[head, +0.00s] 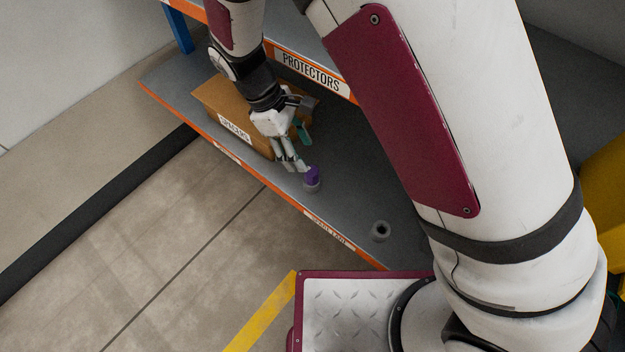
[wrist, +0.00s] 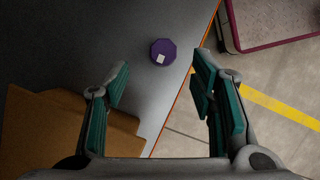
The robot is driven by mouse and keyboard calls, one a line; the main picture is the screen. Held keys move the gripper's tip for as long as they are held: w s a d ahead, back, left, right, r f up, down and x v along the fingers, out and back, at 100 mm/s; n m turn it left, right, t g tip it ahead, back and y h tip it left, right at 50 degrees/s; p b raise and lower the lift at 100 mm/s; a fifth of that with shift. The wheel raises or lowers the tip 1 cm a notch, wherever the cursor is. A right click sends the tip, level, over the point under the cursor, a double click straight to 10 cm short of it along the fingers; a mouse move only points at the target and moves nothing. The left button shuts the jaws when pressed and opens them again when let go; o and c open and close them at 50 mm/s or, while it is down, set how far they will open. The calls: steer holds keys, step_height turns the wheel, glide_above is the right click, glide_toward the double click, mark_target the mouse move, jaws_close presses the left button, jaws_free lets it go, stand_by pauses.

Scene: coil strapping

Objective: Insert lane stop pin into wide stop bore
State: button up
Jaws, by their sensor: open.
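A purple octagonal knob (head: 312,174), which looks like the lane stop pin's head, stands on the shelf near its front edge. A grey round base (head: 311,187) shows under it; I cannot tell whether this is part of the pin or a bore. In the wrist view the knob (wrist: 163,50) has a white square on top. My gripper (head: 294,167) is open and empty, close beside the knob. In the wrist view the knob lies just beyond the gap between my fingertips (wrist: 160,72). A separate grey ring (head: 380,231) with a dark hole, perhaps the wide stop bore, sits to the right.
A labelled cardboard box (head: 235,124) stands on the grey shelf (head: 345,205), behind and left of my gripper; it also shows in the wrist view (wrist: 45,135). The shelf between the knob and the ring is clear.

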mark_target(311, 170)
steer(key=b+x, duration=0.2)
steer(key=x, duration=0.5)
steer(key=shift+s+f, duration=0.15)
steer(key=shift+s, duration=0.05)
jaws_close()
